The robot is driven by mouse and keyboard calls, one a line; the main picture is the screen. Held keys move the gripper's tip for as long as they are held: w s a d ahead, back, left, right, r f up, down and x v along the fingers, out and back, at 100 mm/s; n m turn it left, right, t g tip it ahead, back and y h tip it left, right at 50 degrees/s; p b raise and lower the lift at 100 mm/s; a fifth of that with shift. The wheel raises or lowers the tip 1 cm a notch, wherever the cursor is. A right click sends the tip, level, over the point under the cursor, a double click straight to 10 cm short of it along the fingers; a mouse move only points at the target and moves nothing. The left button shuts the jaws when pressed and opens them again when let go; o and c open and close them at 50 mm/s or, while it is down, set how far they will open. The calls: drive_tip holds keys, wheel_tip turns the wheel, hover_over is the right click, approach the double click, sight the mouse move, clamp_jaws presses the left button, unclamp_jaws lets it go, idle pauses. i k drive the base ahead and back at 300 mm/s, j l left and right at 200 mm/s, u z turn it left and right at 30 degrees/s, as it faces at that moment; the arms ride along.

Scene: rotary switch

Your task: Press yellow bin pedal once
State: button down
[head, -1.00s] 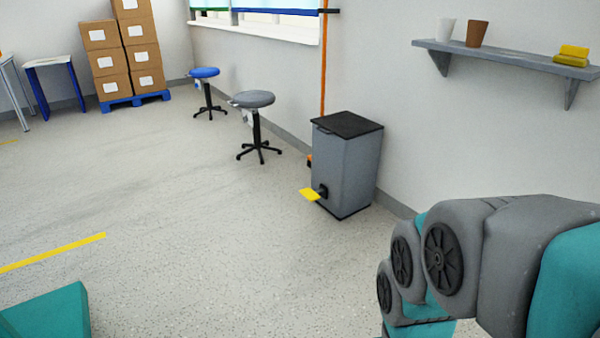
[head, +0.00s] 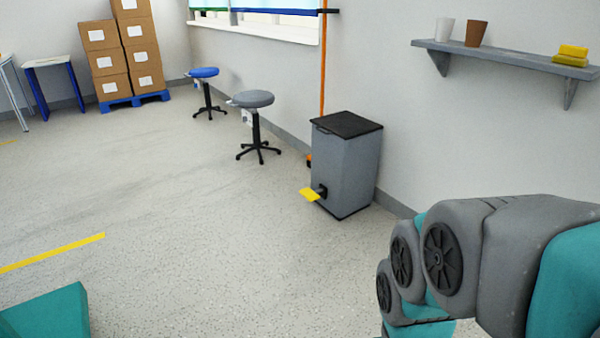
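The yellow pedal (head: 309,195) sticks out low from the front of a grey bin (head: 343,168). The bin stands upright on the floor against the right wall, and its black lid (head: 347,124) is closed. My arm shows at the lower right, folded and well apart from the bin. My gripper is outside the picture, and nothing of mine touches the pedal.
A grey stool (head: 253,100) and a blue stool (head: 204,73) stand behind the bin along the wall. A wall shelf (head: 500,57) holds two cups and yellow items at the upper right. The floor (head: 200,230) in front of the bin is clear.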

sight(311, 195)
drive_tip(key=i+z, duration=0.15)
drive_tip(key=z, duration=0.45)
drive_tip(key=i+j+z, duration=0.3)
drive_tip(key=i+j, duration=0.25)
drive_tip(key=i+j+z, duration=0.3)
drive_tip(key=i+j, duration=0.7)
drive_tip(key=j, duration=0.15)
